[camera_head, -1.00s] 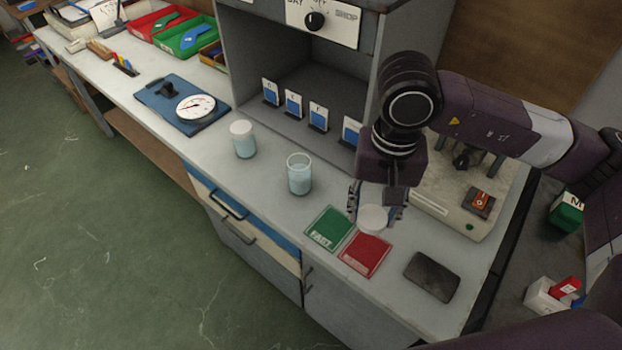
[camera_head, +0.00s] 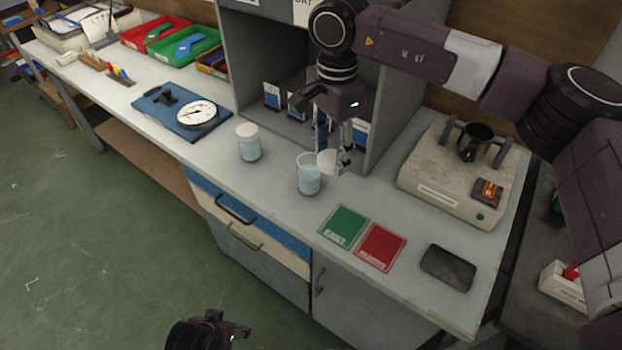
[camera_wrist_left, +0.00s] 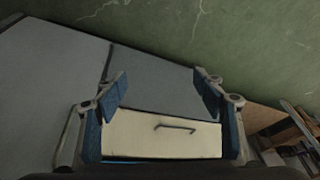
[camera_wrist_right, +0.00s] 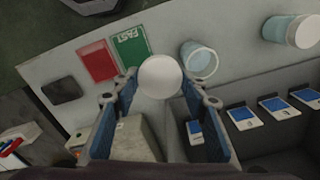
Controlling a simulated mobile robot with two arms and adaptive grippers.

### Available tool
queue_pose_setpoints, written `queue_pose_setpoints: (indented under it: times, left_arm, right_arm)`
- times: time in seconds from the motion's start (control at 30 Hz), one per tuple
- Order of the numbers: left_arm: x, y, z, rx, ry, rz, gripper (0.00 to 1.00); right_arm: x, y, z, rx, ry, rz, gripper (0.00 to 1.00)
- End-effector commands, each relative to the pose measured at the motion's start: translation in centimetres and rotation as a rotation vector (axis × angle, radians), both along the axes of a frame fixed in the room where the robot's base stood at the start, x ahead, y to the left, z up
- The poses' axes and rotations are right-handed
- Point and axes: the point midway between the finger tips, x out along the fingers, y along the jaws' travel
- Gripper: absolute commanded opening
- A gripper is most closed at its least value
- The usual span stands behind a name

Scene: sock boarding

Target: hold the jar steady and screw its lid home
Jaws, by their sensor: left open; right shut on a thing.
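The open jar (camera_head: 309,176) stands upright on the counter, with pale blue contents and no lid on it. It also shows in the right wrist view (camera_wrist_right: 199,60). My right gripper (camera_head: 338,166) is shut on the white round lid (camera_head: 327,162) and holds it just right of the jar's rim, apart from the jar as far as I can tell. In the right wrist view the lid (camera_wrist_right: 160,76) sits between the fingertips. My left gripper (camera_wrist_left: 163,92) is open and empty, low in front of the counter drawers; in the head view only its top (camera_head: 208,330) shows.
A second jar with its lid on (camera_head: 249,143) stands left of the open jar. A green card (camera_head: 344,227) and a red card (camera_head: 381,247) lie front right, beside a dark pad (camera_head: 447,267). A dial device (camera_head: 196,115) is at left, a beige machine (camera_head: 450,185) at right.

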Motion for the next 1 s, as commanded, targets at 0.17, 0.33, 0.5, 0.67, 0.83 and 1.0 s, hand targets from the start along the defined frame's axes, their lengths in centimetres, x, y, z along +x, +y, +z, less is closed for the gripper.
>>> queue_pose_setpoints:
  times: [0.17,0.33,0.5,0.67,0.83,1.0]
  left_arm:
    - [7.6,1.2,8.6,0.014,-0.278,0.052,0.64]
    - [15.8,0.9,16.4,-0.037,-0.628,0.058,0.64]
    - [20.7,-1.2,21.9,-0.137,-0.883,-0.019,0.64]
    - [23.1,-3.9,25.4,-0.248,-1.039,-0.144,0.64]
    - [23.8,-7.4,27.5,-0.394,-1.131,-0.333,0.64]
    - [22.9,-10.1,27.5,-0.53,-1.124,-0.524,0.64]
  right_arm:
    - [3.2,2.5,1.5,-0.001,-0.004,-0.207,0.31]
    - [4.9,3.6,2.5,0.0,0.0,-0.331,0.31]
    - [5.5,4.0,3.0,0.001,0.0,-0.378,0.31]
    - [5.8,4.2,3.3,0.001,0.001,-0.399,0.31]
    - [5.9,4.3,3.4,0.001,0.002,-0.411,0.31]
    - [6.0,4.3,3.5,0.001,0.002,-0.415,0.31]
